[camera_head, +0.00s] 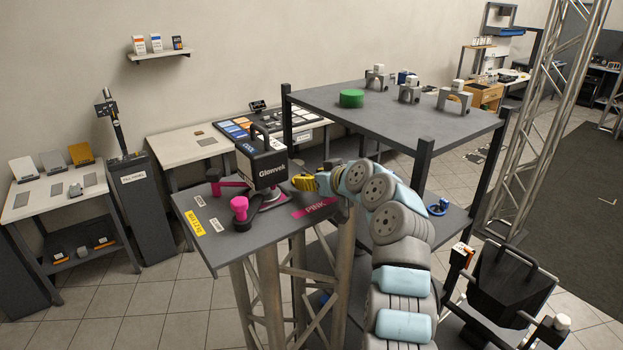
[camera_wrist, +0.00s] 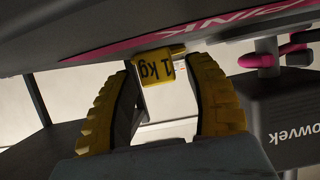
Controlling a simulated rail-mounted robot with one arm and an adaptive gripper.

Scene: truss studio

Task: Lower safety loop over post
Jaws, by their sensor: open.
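My gripper (camera_head: 303,182) reaches over the right side of the dark tabletop (camera_head: 212,248), beside the black Glowvek lamp (camera_head: 262,160). In the wrist view, its two yellow-padded fingers (camera_wrist: 165,105) are spread apart. A yellow block (camera_wrist: 160,72) marked "1 kg" shows between and beyond the fingertips; I cannot tell whether they touch it. A short magenta post with a wide head (camera_head: 240,207) stands on the tabletop left of the lamp. Magenta bent parts (camera_wrist: 265,55) show near the lamp (camera_wrist: 285,115) in the wrist view. I cannot make out a safety loop clearly.
A magenta PINK label (camera_head: 314,208) and a yellow label (camera_head: 194,222) lie on the tabletop. A metal truss (camera_head: 545,110) rises at the right.

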